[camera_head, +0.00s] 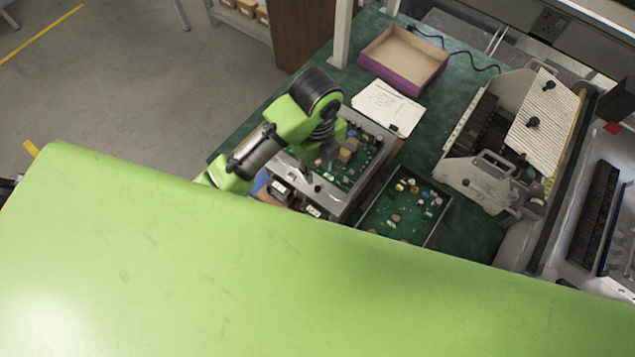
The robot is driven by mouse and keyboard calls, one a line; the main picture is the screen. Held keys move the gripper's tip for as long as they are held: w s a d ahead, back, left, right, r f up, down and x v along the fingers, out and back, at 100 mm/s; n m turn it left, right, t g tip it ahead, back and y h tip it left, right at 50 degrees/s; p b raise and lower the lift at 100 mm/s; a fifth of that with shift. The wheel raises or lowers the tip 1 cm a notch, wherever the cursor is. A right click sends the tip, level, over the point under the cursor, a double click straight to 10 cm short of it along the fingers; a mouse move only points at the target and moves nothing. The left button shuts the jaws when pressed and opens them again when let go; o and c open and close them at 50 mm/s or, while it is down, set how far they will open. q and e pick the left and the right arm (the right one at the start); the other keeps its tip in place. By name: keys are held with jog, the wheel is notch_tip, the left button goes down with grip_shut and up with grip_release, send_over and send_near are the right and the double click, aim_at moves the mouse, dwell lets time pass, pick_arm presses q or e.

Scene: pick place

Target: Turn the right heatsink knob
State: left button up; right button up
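A pale, finned heatsink plate (548,112) sits tilted on the grey metal fixture at the right. It carries two black knobs, one upper (548,86) and one lower (532,122). I cannot tell which of them is the right one. My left gripper (312,172) points down over the metal box with a green circuit board, far to the left of the knobs and apart from them. Its fingers are small and dark, and their opening is unclear. My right gripper is not in view.
The open metal box (347,205) stands under my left gripper. A purple-sided cardboard box (432,80) and a white paper (386,103) lie behind. My green body hides the foreground. Some green mat (440,130) is clear.

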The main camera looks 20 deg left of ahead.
aim_at(317, 188)
pick_arm(q)
notch_tip(317, 188, down, 3)
jog(key=shift+w+f+b, duration=0.1)
jog(key=shift+f+b, duration=0.05)
jog(key=shift+b, duration=0.3)
jog(key=shift+w+f+p, duration=0.2)
jog(key=shift+f+p, duration=0.4)
jog(key=shift+p, duration=0.1)
notch_tip(317, 188, down, 6)
jog(key=shift+r+p, duration=0.15)
jog(key=shift+p, duration=0.3)
jog(key=shift+w+f, duration=0.1)
jog(key=shift+f, duration=0.15)
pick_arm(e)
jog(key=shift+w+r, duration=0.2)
